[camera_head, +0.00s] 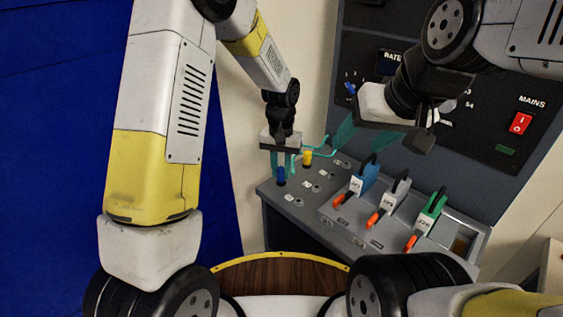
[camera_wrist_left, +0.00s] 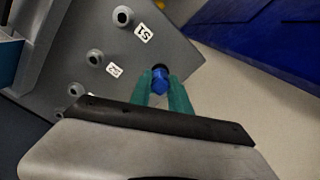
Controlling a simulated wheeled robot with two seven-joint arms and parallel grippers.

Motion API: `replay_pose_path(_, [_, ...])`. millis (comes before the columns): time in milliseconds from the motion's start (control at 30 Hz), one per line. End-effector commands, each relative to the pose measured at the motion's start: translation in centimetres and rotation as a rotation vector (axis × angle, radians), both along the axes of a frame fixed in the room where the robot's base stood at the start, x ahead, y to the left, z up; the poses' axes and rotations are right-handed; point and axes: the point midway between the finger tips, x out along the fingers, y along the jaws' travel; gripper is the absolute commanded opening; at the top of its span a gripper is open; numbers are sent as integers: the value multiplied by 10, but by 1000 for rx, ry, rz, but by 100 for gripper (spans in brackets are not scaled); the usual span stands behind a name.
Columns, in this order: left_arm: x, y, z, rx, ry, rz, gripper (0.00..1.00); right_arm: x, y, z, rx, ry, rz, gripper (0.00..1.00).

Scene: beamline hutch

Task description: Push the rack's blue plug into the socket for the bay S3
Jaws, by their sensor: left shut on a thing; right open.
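The blue plug (camera_head: 281,177) is between the fingertips of my left gripper (camera_head: 281,166), at the far left edge of the sloping grey panel (camera_head: 272,190). In the left wrist view, the teal fingers of my left gripper (camera_wrist_left: 162,94) are shut on the blue plug (camera_wrist_left: 160,82), with a dark ring at its far end. I cannot tell whether it is seated there. Round sockets with white labels, S1 (camera_wrist_left: 123,15) and S2 (camera_wrist_left: 95,56), lie beside it. A third socket (camera_wrist_left: 76,89) has its label mostly hidden. My right gripper (camera_head: 383,137) is open and empty above the panel.
A yellow plug (camera_head: 307,158) with a teal cable stands right of the blue plug. Blue, grey and green units (camera_head: 362,184) with orange levers fill a tray at the right. Behind are a dark control panel and the red MAINS switch (camera_head: 520,123).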

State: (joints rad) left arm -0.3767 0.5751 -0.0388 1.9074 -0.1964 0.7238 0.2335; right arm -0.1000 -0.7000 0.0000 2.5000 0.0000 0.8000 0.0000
Motion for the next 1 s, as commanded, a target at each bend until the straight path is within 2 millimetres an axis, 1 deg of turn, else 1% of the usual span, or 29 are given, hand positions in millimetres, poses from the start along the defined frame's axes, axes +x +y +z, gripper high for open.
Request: replay_pose_path(1000, [0,0,19,0,-1,-1,0,0,0,0,0,0,0,60])
